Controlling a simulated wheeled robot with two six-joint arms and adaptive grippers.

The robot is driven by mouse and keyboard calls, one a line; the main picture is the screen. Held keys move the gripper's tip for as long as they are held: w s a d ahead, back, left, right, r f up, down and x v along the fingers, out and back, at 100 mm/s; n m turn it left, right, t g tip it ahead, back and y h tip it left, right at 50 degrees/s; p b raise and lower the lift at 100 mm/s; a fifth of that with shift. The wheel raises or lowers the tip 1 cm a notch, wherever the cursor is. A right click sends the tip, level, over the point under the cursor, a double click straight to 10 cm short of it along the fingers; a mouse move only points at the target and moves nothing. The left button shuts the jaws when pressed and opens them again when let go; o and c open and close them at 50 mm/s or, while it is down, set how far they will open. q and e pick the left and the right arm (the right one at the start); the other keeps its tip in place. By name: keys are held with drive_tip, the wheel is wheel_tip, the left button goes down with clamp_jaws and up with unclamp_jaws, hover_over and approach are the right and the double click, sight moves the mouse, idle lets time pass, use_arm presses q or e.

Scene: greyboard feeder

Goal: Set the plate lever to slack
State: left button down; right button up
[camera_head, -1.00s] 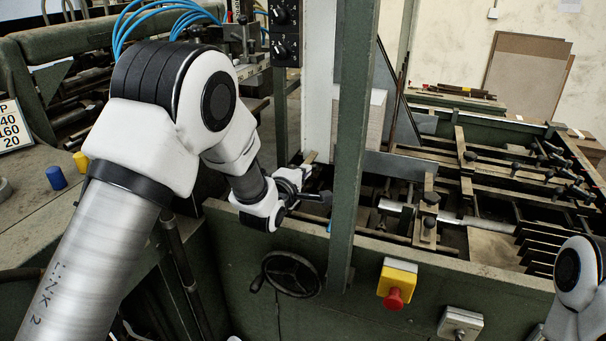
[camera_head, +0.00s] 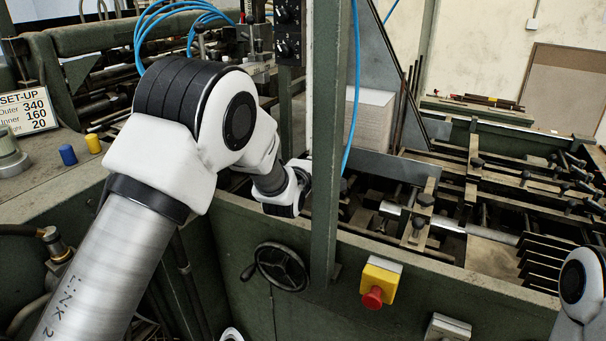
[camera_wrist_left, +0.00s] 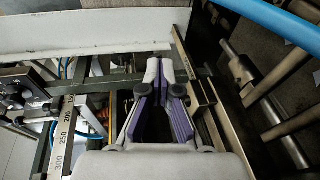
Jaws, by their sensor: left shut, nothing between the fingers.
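In the left wrist view my left gripper (camera_wrist_left: 160,72) shows two fingers with purple inner sides, shut and empty, with their tips near a pale horizontal beam (camera_wrist_left: 90,32). In the head view its white and black wrist (camera_head: 287,190) reaches over the machine's front wall, just left of the green post (camera_head: 333,150); the fingers are not clearly visible there. I cannot make out the plate lever for certain in either view. My right gripper is not in view; only a white and black part of that arm shows at the right edge.
The green post stands close right of my left wrist. A blue hose (camera_head: 352,95) hangs beside it. A handwheel (camera_head: 281,266) and a yellow box with a red button (camera_head: 379,283) are on the front wall. A grey board stack (camera_head: 370,130) stands behind. A numbered scale (camera_wrist_left: 62,135) shows in the wrist view.

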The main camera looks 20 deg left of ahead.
use_arm(q)
drive_tip(key=shift+w+a+f+b, duration=0.1)
drive_tip(key=shift+w+b, duration=0.55)
drive_tip(key=shift+w, duration=0.15)
drive_tip(key=shift+w+a+f+b, duration=0.1)
drive_tip(key=shift+w+b, duration=0.55)
drive_tip(key=shift+w, duration=0.1)
drive_tip(key=shift+w+a+b, duration=0.2)
drive_tip(key=shift+w+b, duration=0.3)
drive_tip(key=shift+w, duration=0.15)
drive_tip(key=shift+w+r, duration=0.1)
drive_tip(key=s+r, duration=0.1)
drive_tip(key=s, duration=0.6)
drive_tip(key=shift+s+r, duration=0.2)
drive_tip(key=shift+d, duration=0.1)
